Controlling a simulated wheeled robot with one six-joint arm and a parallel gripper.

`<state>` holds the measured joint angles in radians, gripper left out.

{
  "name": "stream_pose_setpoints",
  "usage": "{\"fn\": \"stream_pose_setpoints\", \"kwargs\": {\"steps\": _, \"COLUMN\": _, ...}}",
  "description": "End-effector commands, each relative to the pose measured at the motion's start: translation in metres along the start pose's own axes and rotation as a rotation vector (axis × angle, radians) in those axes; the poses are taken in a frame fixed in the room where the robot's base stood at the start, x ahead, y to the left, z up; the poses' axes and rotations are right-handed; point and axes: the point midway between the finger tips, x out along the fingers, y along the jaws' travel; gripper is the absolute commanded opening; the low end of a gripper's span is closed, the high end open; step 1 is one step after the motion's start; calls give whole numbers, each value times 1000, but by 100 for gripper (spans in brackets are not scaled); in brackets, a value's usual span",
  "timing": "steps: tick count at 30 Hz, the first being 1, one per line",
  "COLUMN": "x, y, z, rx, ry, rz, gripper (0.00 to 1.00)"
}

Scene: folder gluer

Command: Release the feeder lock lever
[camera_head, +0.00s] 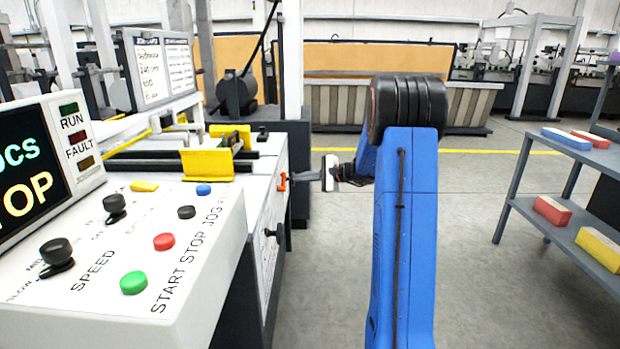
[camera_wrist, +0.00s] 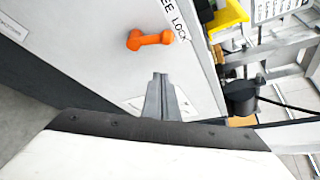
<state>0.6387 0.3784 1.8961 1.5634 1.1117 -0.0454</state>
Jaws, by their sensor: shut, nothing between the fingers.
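The feeder lock lever is an orange handle (camera_wrist: 150,40) on the white side panel of the machine, beside a partly visible label (camera_wrist: 177,22) reading "LOCK". In the head view the orange lever (camera_head: 282,181) shows at the panel's edge. My gripper (camera_wrist: 159,78) is shut and empty, its fingers pointing at the panel a little below the lever in the wrist view. I see no contact between the fingers and the lever. In the head view my gripper (camera_head: 300,177) is to the right of the lever, partly hidden by my wrist.
The control panel has a green button (camera_head: 133,283), a red button (camera_head: 164,241) and several knobs. A black knob (camera_head: 272,233) sticks out of the machine's side below the lever. A shelf (camera_head: 560,232) with colored blocks stands at the right. The floor between is clear.

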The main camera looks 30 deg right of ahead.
Motion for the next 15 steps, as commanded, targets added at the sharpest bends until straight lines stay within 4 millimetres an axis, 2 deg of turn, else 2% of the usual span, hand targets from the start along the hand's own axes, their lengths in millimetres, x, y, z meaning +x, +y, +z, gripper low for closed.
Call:
{"fn": "stream_pose_setpoints", "kwargs": {"steps": 6, "x": 34, "y": 1, "z": 0, "rx": 1, "ry": -1, "rz": 1, "gripper": 0}}
{"fn": "stream_pose_setpoints", "kwargs": {"steps": 15, "x": 20, "y": 0, "z": 31, "rx": -1, "ry": 0, "rz": 0, "gripper": 0}}
